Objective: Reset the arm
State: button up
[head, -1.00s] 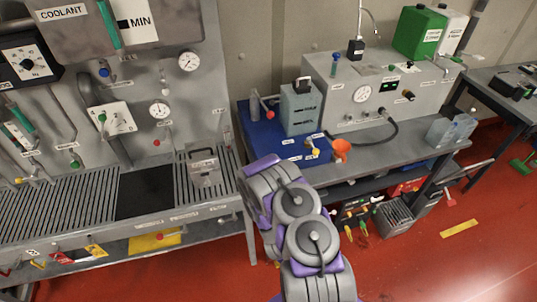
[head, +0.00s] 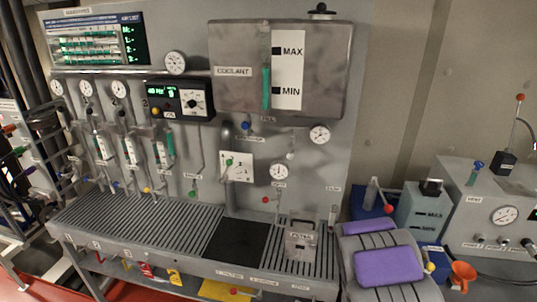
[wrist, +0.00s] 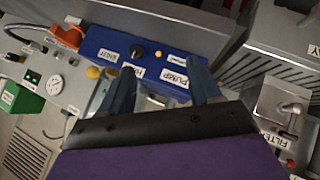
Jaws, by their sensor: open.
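My arm, with grey and purple links, shows at the lower right of the head view; its gripper end is not visible there. Beyond the fingers is the blue pump unit (wrist: 135,48) with PUMP and other labels, a black knob and a yellow button. I cannot tell whether the fingers touch it.
The slatted bench (head: 130,230) has a FILTER box (head: 300,240) at its right end, close to my arm. A coolant tank (head: 230,85) hangs above. Red floor shows at lower left.

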jog(key=s+a+r+g+y+b, duration=0.25)
jog(key=s+a+r, duration=0.35)
jog(key=a, duration=0.3)
jog(key=s+a+r+g+y+b, duration=0.25)
jog(key=s+a+r, duration=0.25)
jog(key=a, duration=0.3)
jog(key=s+a+r+g+b, duration=0.1)
jog(key=s+r, duration=0.3)
jog(key=s, duration=0.6)
jog(key=s+a+r+g+y+b, duration=0.1)
jog(key=s+a+r+g, duration=0.2)
jog(key=s, duration=0.8)
jog(key=shift+a+r+y, duration=0.3)
jog(key=shift+a+r, duration=0.05)
jog(key=shift+a, duration=0.5)
